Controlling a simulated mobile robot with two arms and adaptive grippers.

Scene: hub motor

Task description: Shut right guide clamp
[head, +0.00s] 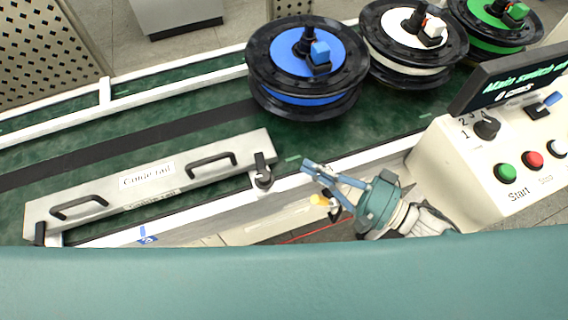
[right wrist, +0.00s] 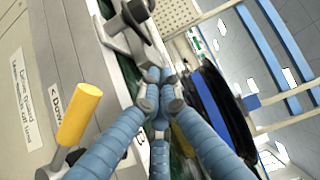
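The right guide clamp (head: 263,178) sits at the right end of the guide rail (head: 95,198), with a dark upright part and a rounded base. In the right wrist view a grey clamp part with a black end (right wrist: 128,30) shows at the top, beyond my fingertips; I take it to be this clamp. My right gripper (head: 309,168) is to the right of the clamp, apart from it, with its blue fingers drawn together and nothing seen between them. The fingertips also meet in the right wrist view (right wrist: 163,80). My left gripper is not in view.
A yellow-orange handle (right wrist: 80,113) stands beside my right gripper, below its fingers in the head view (head: 320,200). Blue (head: 307,62), white (head: 412,40) and green (head: 495,22) reels stand on the green conveyor (head: 210,100). A control panel (head: 520,170) is at the right.

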